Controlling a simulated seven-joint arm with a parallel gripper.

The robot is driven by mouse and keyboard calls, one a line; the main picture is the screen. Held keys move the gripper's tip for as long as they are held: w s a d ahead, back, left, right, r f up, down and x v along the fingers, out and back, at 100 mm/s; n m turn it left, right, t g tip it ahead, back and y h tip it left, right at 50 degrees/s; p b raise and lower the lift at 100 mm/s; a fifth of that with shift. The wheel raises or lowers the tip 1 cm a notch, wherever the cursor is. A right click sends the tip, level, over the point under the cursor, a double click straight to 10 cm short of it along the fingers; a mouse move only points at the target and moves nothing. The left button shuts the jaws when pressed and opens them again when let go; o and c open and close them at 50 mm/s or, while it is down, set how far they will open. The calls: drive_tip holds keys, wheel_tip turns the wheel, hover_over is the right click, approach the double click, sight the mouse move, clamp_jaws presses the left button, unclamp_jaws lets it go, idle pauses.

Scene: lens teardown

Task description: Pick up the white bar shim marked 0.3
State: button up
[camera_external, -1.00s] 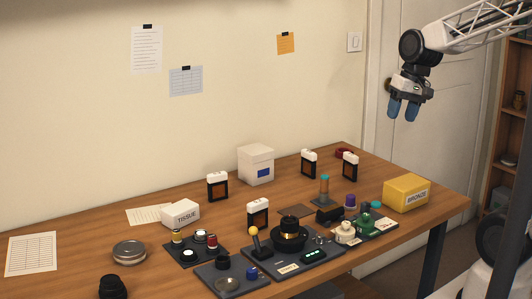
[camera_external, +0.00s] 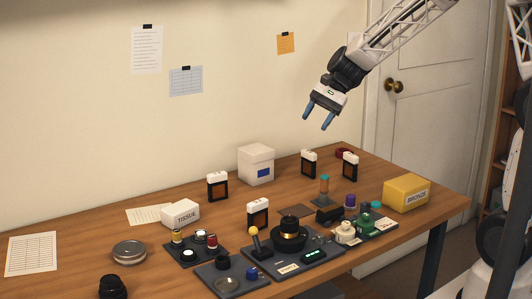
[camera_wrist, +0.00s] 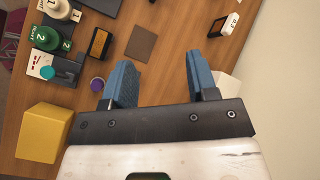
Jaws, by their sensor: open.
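In the wrist view, a shim with a white bar on a black frame (camera_wrist: 231,24) reads 0.3 and stands at the upper right, near the table's back edge. By its place it appears to be the white-topped frame left of the white box in the external view (camera_external: 217,176), where its marking is too small to read. Similar white-topped frames stand at front centre (camera_external: 258,205), back (camera_external: 308,155) and back right (camera_external: 350,158). My gripper (camera_external: 317,117) is open and empty, high above the table's back right. Its two blue fingers also show in the wrist view (camera_wrist: 157,66).
A white box (camera_external: 256,165) stands right of that left frame, close to the wall. A tissue box (camera_external: 180,213) is in front of it to the left. A yellow box (camera_external: 406,193) is at right. Trays with bottles and small parts crowd the front (camera_external: 233,281).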

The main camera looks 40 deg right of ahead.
drive_tip(key=w+a+f+m+y, duration=0.1)
drive_tip(key=w+a+f+m, duration=0.15)
drive_tip(key=w, duration=0.35)
drive_tip(key=w+a+f+m+y, duration=0.2)
drive_tip(key=w+a+f, duration=0.1)
drive_tip(key=w+f, duration=0.15)
drive_tip(key=m+t+y, duration=0.2)
drive_tip(key=m, duration=0.3)
approach(219, 173)
drive_tip(key=shift+w+d+r+n, duration=0.15)
drive_tip(key=shift+w+d+n, duration=0.1)
drive_tip(key=shift+w+d, duration=0.15)
drive_tip(key=shift+a, duration=0.1)
drive_tip(key=shift+x, duration=3.35)
drive_tip(key=shift+s, duration=0.15)
drive_tip(key=shift+a, duration=0.1)
drive_tip(key=shift+s+x, duration=0.15)
drive_tip(key=shift+x, duration=1.1)
drive_tip(key=shift+s+x, duration=0.1)
drive_tip(key=shift+x, duration=1.15)
drive_tip(key=shift+s, duration=0.1)
